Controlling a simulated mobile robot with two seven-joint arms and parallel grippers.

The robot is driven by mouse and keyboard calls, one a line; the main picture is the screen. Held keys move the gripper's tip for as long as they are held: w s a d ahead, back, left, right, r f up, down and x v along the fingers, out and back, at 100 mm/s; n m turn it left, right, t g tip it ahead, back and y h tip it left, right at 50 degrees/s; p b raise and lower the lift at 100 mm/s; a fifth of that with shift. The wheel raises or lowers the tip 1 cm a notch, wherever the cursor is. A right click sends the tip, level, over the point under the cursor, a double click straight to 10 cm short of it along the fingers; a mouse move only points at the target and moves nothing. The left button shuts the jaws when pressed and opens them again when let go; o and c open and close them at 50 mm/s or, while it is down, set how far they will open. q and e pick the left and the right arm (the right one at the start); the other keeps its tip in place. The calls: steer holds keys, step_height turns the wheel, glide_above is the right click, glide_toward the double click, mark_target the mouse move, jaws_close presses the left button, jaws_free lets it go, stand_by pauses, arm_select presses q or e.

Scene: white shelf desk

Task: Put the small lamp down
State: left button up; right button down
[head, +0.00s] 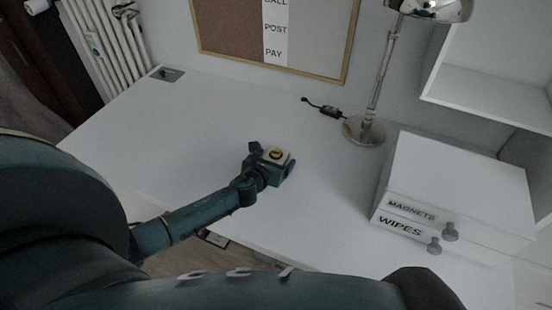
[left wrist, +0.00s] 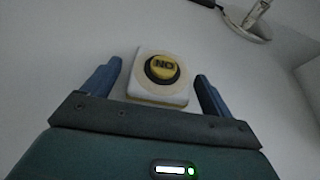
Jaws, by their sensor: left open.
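The small lamp (head: 276,154) is a cream-white square block with a round yellow top in a dark ring. In the left wrist view the lamp (left wrist: 163,70) lies between two blue fingers, and its yellow top bears letters that look like "NO" or "ON". My left gripper (head: 272,161) is open around the lamp, with a visible gap on each side in the left wrist view. The lamp appears to rest on the white desk (head: 200,120), though its underside is hidden. My right gripper is not in view.
A tall metal desk lamp (head: 376,80) stands behind, to the right, with a black adapter and cable (head: 328,110) beside its base. A white drawer box (head: 455,180) labelled MAGNETS and WIPES stands at right. The desk left of the gripper is clear.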

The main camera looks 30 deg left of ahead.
arm_select(q)
steer(key=shift+r, duration=0.1)
steer(key=c, duration=1.2)
